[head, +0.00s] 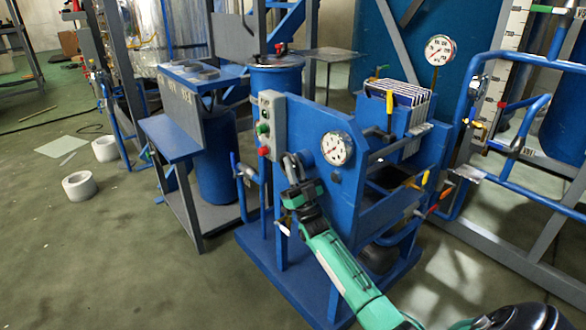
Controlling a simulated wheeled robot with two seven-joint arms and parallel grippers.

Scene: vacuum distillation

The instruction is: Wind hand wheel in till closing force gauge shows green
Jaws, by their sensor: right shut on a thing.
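The blue press frame (345,205) stands in the middle of the head view. A round white dial gauge (337,148) sits on its front plate; its needle and any green zone are too small to read. My right arm reaches in from the bottom right. My right gripper (293,172) is at the left part of the front plate, left of and below this gauge. It is shut on what seems to be the hand wheel, which is mostly hidden behind the gripper. My left gripper is out of view.
A grey box (270,122) with green and red buttons stands just left of the gripper. A second dial gauge (439,50) rises behind white plates (405,92). Blue pipes (520,105) crowd the right. White rolls (79,185) lie on the floor, which is open at left.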

